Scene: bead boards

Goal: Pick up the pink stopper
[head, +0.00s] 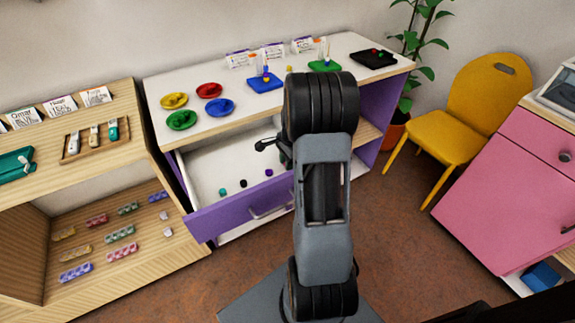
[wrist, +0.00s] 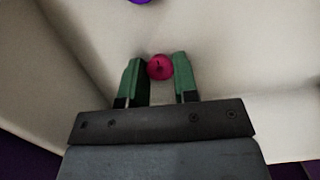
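The pink stopper (wrist: 159,67) is small and round, and it shows in the wrist view inside the pale drawer. My gripper (wrist: 160,73) has two green fingers, one on each side of the stopper near their tips. The gaps beside the stopper are very narrow, so I cannot tell whether the fingers touch it or whether it is lifted off the drawer floor. In the head view the stopper is hidden behind my arm. There the dark end of my arm reaches into the open purple-fronted drawer (head: 235,216).
Small teal, black and purple stoppers (head: 269,172) lie in the drawer. A purple piece (wrist: 142,1) shows at the wrist view's top edge. Drawer walls stand close by. Coloured dishes (head: 209,90) and a blue board (head: 265,84) are on the counter above.

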